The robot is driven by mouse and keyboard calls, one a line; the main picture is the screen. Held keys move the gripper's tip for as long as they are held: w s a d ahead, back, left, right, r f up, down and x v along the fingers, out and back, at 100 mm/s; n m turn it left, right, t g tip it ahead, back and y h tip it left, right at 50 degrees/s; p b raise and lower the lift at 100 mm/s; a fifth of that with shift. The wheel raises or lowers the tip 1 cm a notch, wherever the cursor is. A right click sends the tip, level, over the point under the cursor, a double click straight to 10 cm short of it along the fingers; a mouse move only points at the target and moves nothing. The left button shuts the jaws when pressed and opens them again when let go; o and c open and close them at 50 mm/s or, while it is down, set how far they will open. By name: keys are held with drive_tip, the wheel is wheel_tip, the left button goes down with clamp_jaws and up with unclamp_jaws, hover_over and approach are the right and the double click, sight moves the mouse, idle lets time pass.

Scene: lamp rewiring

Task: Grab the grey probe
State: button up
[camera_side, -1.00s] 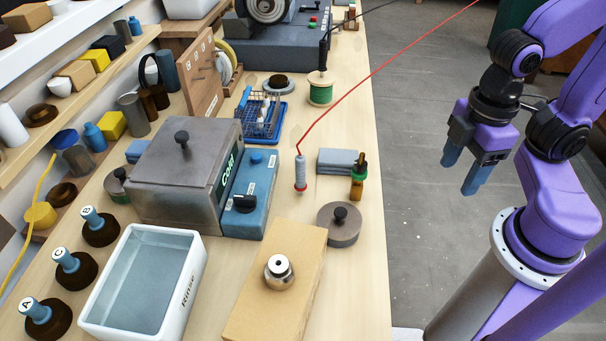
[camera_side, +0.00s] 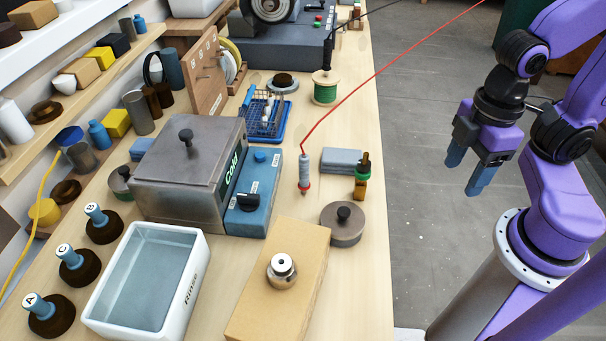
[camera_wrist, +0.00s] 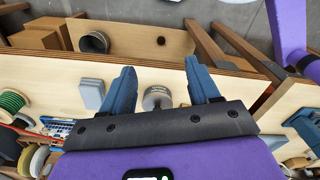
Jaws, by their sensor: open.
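The grey probe (camera_side: 304,175) stands upright on the bench, with red collars and a red wire (camera_side: 395,75) running from its top up to the right. I cannot clearly make it out in the wrist view. My gripper (camera_side: 465,177) is off to the right of the bench, over the floor, well apart from the probe. Its two blue fingers are spread and empty. They also show in the wrist view (camera_wrist: 163,76), with a round grey lidded disc seen between them.
Near the probe are a grey block (camera_side: 341,160), a small green-and-brown tool (camera_side: 362,180), the grey disc with a black knob (camera_side: 342,225) and a blue control box (camera_side: 253,200). A tan block (camera_side: 270,310) is in front. A green spool (camera_side: 325,92) stands behind.

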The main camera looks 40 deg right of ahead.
drive_tip(key=shift+c, duration=0.8)
drive_tip(key=n+t+h, duration=0.5)
drive_tip(key=n+h, duration=0.5)
drive_tip(key=h, duration=0.3)
approach(303, 166)
drive_tip(key=x, duration=0.7)
drive_tip(key=shift+w+d, duration=0.1)
drive_tip(key=shift+d, duration=0.2)
drive_tip(key=shift+x, duration=2.7)
